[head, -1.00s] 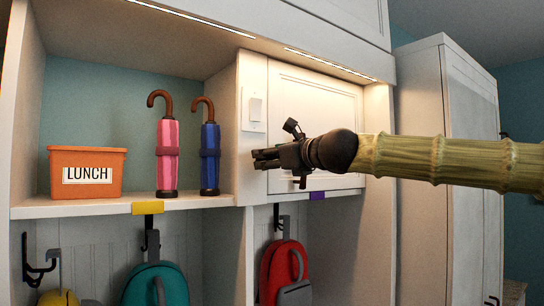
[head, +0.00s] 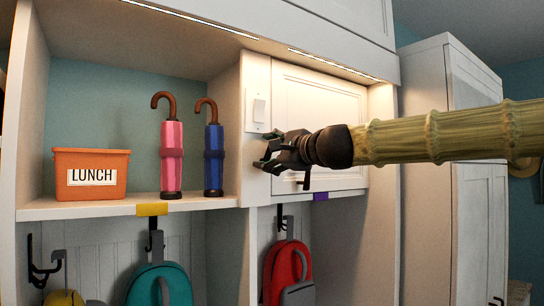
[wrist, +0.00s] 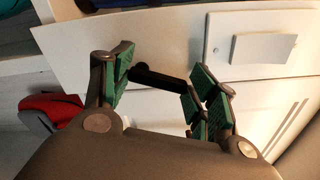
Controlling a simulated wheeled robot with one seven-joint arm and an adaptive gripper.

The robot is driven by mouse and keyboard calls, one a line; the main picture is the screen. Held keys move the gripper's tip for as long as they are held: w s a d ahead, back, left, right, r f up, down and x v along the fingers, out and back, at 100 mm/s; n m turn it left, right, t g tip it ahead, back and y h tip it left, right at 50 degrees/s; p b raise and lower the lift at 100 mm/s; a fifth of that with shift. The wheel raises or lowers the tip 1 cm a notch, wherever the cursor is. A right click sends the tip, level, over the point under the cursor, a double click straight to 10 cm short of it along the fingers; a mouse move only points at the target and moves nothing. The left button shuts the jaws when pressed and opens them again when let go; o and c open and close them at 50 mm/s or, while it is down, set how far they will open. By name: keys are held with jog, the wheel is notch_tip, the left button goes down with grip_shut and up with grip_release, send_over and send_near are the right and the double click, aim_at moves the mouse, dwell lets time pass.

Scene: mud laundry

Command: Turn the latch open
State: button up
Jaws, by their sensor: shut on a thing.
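The latch shows as a short black bar (wrist: 158,77) in the wrist view, lying between my gripper's two green-padded fingers. Its ends are close to the pads, and the fingers partly cover it. My gripper (head: 268,154) is at the left edge of the white cabinet door (head: 330,110) in the head view, just below a light switch. The gripper also shows in the wrist view (wrist: 158,84), shut on the latch. In the head view I cannot make out the latch behind the dark fingers. The door looks flush with its frame.
A small dark handle (head: 305,181) hangs at the door's lower edge. The light switch (head: 257,109) is just above my gripper. An orange lunch box (head: 91,174), a pink umbrella (head: 171,156) and a blue umbrella (head: 213,157) stand on the left shelf. A red backpack (head: 281,272) hangs below.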

jog(key=shift+s+a+n+b, duration=0.15)
jog(key=shift+n+b, duration=0.2)
jog(key=shift+n, duration=0.75)
jog(key=shift+s+a+n+b, duration=0.15)
jog(key=shift+n+b, duration=0.2)
jog(key=shift+n, duration=0.75)
jog(key=o, duration=1)
jog(key=v, duration=1.2)
